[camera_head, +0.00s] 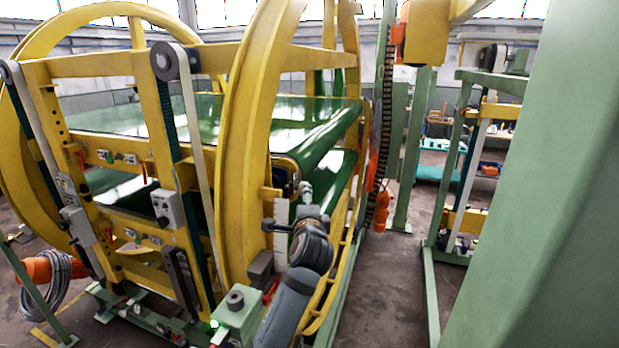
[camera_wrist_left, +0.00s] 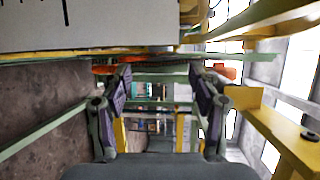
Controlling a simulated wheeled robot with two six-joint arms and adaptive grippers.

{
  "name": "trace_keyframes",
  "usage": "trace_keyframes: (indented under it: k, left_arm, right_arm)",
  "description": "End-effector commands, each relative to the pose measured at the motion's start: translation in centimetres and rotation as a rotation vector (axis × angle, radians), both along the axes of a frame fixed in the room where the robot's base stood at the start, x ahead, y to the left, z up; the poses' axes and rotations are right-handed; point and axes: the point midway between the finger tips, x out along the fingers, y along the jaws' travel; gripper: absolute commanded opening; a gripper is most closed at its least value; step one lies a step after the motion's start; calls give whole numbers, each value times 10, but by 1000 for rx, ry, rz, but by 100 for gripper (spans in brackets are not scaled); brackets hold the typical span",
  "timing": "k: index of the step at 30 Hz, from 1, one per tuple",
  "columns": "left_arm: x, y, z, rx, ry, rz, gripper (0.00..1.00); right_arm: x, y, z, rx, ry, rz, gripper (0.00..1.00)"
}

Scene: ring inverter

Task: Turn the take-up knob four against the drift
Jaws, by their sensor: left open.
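My left arm rises from the bottom middle of the head view, with its gripper (camera_head: 306,205) beside the yellow ring machine's right side. In the left wrist view the gripper (camera_wrist_left: 160,90) has its two fingers wide apart with nothing between them. A white plate with dark tick marks (camera_head: 281,225) stands close to the gripper; it also shows at the top left of the left wrist view (camera_wrist_left: 80,25). A dark round knob-like part (camera_head: 235,298) sits on a green box low on the machine. I cannot tell which part is the take-up knob. My right gripper is not in view.
The large yellow ring (camera_head: 239,130) and green belts (camera_head: 320,135) fill the left and middle. A green post (camera_head: 545,210) blocks the right. Bare floor (camera_head: 385,275) lies between machine and post. Shelves (camera_head: 488,150) stand behind. A coiled cable (camera_head: 62,283) hangs at left.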

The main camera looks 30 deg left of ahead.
Motion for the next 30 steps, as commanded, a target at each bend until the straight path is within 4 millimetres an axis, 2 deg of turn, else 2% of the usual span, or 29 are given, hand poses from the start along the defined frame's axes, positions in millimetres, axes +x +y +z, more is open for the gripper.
trace_keyframes:
  k: [5,12,16,21,28,30]
  left_arm:
    - [18,14,2,5,1,1,62]
    - [60,44,-2,1,-2,2,62]
    - [75,55,-6,1,-2,2,62]
    - [84,61,-10,-1,-4,0,62]
    - [84,61,-11,-1,-4,0,62]
    - [84,61,-11,-1,-4,0,52]
  right_arm:
    - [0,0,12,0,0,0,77]
    - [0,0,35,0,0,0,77]
    - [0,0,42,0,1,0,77]
    - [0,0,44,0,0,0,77]
    - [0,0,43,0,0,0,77]
    - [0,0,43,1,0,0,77]
